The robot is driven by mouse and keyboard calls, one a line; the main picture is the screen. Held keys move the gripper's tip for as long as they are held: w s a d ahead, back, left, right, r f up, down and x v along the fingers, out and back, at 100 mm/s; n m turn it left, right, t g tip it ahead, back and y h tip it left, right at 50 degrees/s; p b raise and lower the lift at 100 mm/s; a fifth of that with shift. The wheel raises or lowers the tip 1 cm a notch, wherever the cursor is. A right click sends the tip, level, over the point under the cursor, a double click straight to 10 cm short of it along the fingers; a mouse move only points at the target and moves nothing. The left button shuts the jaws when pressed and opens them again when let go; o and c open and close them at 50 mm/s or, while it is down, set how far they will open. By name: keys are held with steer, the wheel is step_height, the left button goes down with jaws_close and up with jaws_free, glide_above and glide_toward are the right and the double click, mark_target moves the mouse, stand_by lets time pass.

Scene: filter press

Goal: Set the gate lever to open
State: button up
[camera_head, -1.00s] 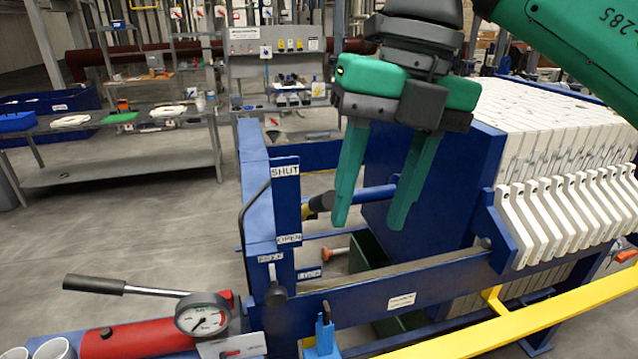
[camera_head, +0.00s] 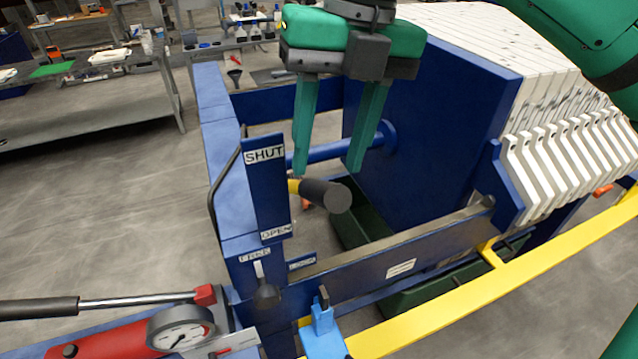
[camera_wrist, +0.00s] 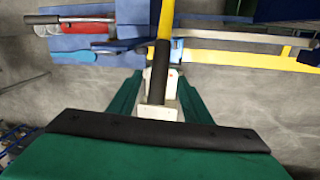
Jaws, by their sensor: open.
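The gate lever (camera_head: 325,194) has a yellow shaft and a black grip. In the head view it sticks out to the right from the blue post, between the SHUT label (camera_head: 264,154) above and the OPEN label (camera_head: 275,233) below. My gripper (camera_head: 329,170) is open, its two green fingers pointing down, with the tips just above and around the lever in the picture. In the wrist view the lever's black grip (camera_wrist: 160,75) runs down toward the gap between the green fingers. Whether the fingers touch it I cannot tell.
A smaller lever (camera_head: 266,292) marked FREE and LOCK sits below. A pump with a red body, gauge (camera_head: 181,328) and long handle stands at lower left. White filter plates (camera_head: 560,160) and a yellow rail (camera_head: 440,310) are at right. A blue plate stands behind my gripper.

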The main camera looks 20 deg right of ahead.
mark_target(321, 191)
steer(key=f, duration=0.5)
steer(key=shift+a+f, duration=0.35)
steer(key=shift+f, duration=0.05)
steer(key=shift+a+f, duration=0.25)
steer(key=shift+f, duration=0.05)
steer(key=shift+s, duration=0.1)
jaws_close()
